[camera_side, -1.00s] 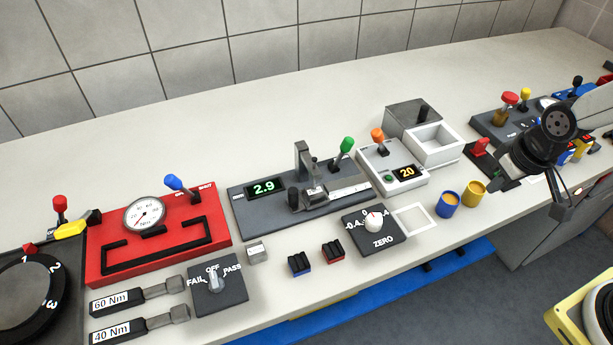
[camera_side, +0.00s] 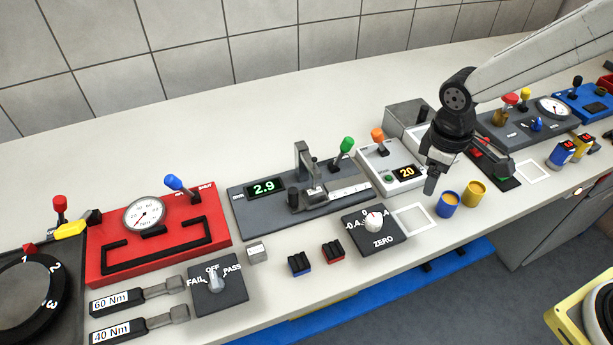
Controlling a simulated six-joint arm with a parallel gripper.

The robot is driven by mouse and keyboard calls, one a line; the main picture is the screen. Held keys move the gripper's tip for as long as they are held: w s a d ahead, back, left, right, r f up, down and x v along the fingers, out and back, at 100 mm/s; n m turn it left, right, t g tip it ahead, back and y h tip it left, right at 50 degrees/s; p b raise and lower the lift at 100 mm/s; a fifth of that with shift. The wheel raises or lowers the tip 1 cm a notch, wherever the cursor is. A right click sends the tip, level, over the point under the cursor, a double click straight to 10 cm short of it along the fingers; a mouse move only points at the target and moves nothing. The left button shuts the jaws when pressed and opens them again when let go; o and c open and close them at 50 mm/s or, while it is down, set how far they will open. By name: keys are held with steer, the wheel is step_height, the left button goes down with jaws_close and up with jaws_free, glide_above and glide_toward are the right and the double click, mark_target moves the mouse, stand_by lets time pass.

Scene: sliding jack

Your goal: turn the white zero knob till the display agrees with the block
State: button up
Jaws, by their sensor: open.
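The white zero knob (camera_side: 374,221) sits on a dark plate marked ZERO (camera_side: 383,240), with a scale from -0.4 to 0.4. The display (camera_side: 264,187) reads 2.9 in green on the grey sliding jack fixture (camera_side: 290,213). A small grey block (camera_side: 256,251) stands on the table in front of the fixture; any marking on it is too small to read. My gripper (camera_side: 430,187) points down to the right of the knob, above the table near the white square outline, apart from the knob. It is open and nothing shows between its fingers.
A blue cup (camera_side: 447,204) and a yellow cup (camera_side: 473,194) stand just right of my gripper. A white unit (camera_side: 392,172) showing 20, with an orange lever, is behind. Blue and red small blocks (camera_side: 299,264) lie left of the knob plate. The white square outline (camera_side: 414,220) is empty.

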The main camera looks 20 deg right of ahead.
mark_target(374, 218)
steer(key=w+a+f+n+g+h, duration=0.1)
steer(key=w+a+f+n+h, duration=0.2)
steer(key=a+n, duration=0.4)
steer(key=a, duration=0.6)
steer(key=shift+a+g, duration=0.2)
steer(key=shift+g, duration=0.2)
steer(key=shift+w, duration=0.1)
steer(key=shift+x, duration=3.9)
steer(key=shift+d+r, duration=0.1)
steer(key=shift+d, duration=0.05)
jaws_close()
steer(key=shift+m+g, duration=0.5)
steer(key=shift+m, duration=0.9)
jaws_free()
